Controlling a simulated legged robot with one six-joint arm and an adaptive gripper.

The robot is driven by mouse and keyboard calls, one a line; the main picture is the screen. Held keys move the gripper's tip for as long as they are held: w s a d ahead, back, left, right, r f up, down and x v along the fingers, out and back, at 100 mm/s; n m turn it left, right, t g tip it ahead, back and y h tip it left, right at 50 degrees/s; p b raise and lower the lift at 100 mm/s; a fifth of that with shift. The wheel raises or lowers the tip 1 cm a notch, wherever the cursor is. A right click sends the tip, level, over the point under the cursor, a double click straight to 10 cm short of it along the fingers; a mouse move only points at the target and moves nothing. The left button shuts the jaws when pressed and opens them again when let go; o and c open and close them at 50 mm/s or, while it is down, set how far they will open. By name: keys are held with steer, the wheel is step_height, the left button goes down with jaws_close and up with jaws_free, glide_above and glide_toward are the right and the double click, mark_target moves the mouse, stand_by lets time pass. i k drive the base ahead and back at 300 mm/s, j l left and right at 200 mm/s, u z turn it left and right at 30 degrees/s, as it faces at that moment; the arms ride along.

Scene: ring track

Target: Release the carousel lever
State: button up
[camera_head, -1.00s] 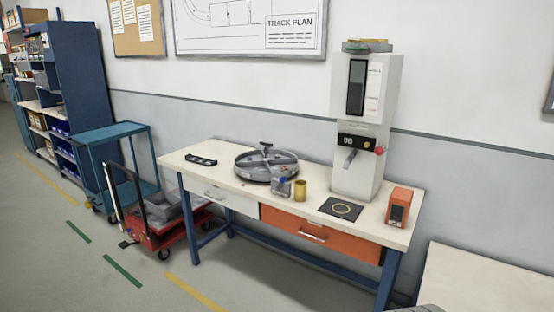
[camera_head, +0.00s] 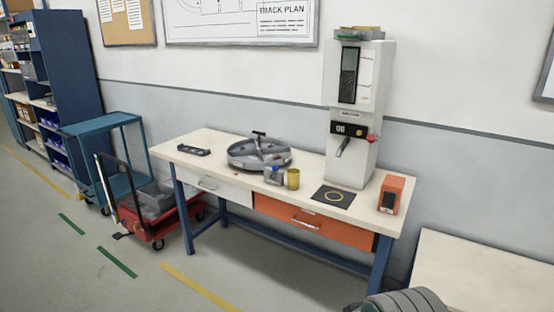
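The carousel (camera_head: 245,160) is a round grey tray with dividers on the workbench, left of its middle. A dark T-shaped lever (camera_head: 259,135) stands up at it, near the back of its rim or its hub; I cannot tell which. A small part of my own grey arm (camera_head: 412,301) shows at the bottom right edge, well away from the carousel. My gripper's fingers are not visible.
The workbench (camera_head: 215,142) also holds a tall white machine (camera_head: 350,155), a brass cup (camera_head: 293,179), a small blue-topped jar (camera_head: 277,172), a black mat with a ring (camera_head: 333,197) and an orange box (camera_head: 391,195). A red cart (camera_head: 165,228) stands at left. Floor in front is clear.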

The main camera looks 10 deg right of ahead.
mark_target(276, 167)
steer(key=i+j, duration=0.1)
steer(key=i, duration=0.5)
steer(key=i+z, duration=0.15)
steer(key=i, duration=0.5)
